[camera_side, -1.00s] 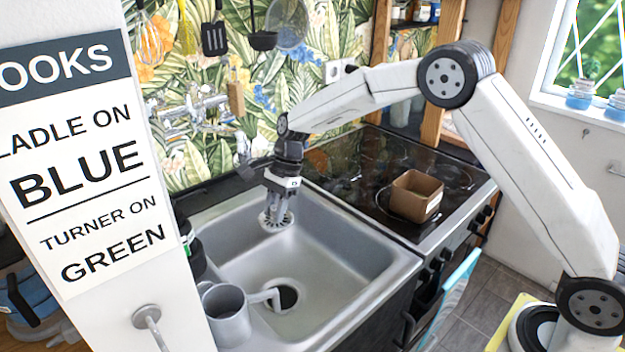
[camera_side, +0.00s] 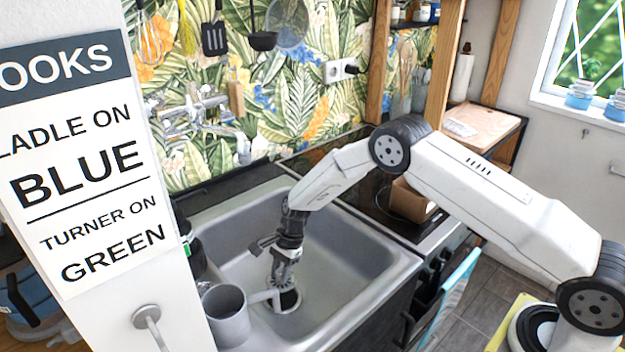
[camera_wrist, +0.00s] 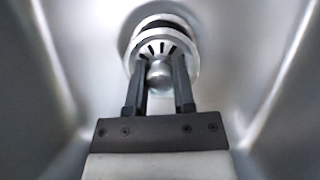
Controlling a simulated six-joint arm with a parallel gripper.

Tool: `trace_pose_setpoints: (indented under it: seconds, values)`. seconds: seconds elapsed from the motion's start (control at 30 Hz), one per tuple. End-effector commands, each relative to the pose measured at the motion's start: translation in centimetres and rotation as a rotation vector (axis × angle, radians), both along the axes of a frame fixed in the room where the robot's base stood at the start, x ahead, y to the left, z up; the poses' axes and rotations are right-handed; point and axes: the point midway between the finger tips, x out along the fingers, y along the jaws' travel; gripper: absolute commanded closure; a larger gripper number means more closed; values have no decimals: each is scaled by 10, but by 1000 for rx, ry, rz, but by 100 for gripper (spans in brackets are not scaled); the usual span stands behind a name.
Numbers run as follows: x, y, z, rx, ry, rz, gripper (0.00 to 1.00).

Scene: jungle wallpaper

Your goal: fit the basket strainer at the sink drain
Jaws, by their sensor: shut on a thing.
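My gripper (camera_side: 283,281) points down into the sink at the drain (camera_side: 291,304). In the wrist view its two fingers (camera_wrist: 160,92) are shut on the round knob of the metal basket strainer (camera_wrist: 161,48). The strainer has a slotted top and a pale rim. The drain ring (camera_wrist: 162,19) and its dark opening show just beyond the strainer, which overlaps part of them. The strainer looks slightly off centre from the opening; I cannot tell whether its lower part is inside. In the side view the strainer is mostly hidden by the fingers.
A grey mug (camera_side: 227,314) stands at the sink's near left edge, its handle close to my gripper. The faucet (camera_side: 215,120) is on the back wall. A brown box (camera_side: 410,200) sits on the stove, partly behind my arm. The sink basin (camera_side: 345,250) is otherwise clear.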

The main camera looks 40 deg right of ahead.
Motion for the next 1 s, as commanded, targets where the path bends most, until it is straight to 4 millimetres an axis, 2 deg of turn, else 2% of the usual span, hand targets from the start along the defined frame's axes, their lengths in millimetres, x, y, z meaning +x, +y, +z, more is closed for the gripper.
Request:
trace_pose_setpoints:
  seconds: [0.47, 1.0]
  values:
    - [0, 0, -3, 0, 0, 0, 100]
    - [0, 0, -33, 0, 0, 0, 100]
